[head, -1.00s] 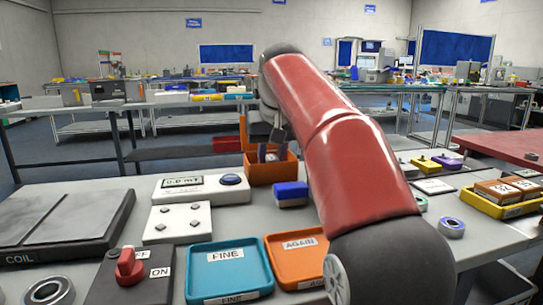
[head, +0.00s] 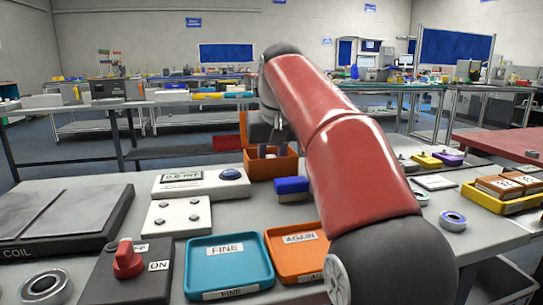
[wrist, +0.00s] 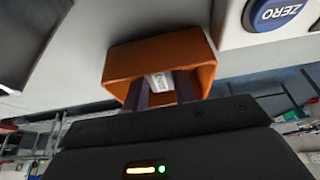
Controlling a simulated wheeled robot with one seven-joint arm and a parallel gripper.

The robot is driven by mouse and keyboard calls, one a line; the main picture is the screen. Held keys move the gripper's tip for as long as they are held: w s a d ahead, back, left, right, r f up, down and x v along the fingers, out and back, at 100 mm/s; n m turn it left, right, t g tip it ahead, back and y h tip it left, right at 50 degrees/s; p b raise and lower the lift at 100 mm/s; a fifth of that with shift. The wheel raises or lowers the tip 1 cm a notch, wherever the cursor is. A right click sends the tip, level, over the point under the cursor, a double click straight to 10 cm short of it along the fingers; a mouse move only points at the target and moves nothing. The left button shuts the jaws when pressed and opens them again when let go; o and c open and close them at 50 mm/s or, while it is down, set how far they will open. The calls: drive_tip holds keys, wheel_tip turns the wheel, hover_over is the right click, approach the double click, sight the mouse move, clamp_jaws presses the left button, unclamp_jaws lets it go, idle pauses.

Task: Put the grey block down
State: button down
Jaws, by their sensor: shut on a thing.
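My gripper (wrist: 161,92) points down into an orange box (wrist: 191,48) and is shut on a small light grey block (wrist: 160,83) with printed marks. In the wrist view the block sits between the two dark fingers, within the box's walls. I cannot tell whether the block touches the box floor. In the head view the orange box (head: 284,168) stands at the back of the table, with the fingers (head: 268,151) at its opening. The block is not distinguishable there.
A meter with a blue button (head: 235,174) stands left of the box. A blue-topped block (head: 291,185) is in front. A FINE tray (head: 228,262) and AGAIN tray (head: 288,262) lie nearer. A switch box (head: 125,278) and coil plate (head: 60,225) are left.

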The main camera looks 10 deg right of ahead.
drive_tip(key=shift+f, duration=0.15)
drive_tip(key=c, duration=1.1)
unclamp_jaws()
drive_tip(key=shift+o, duration=0.2)
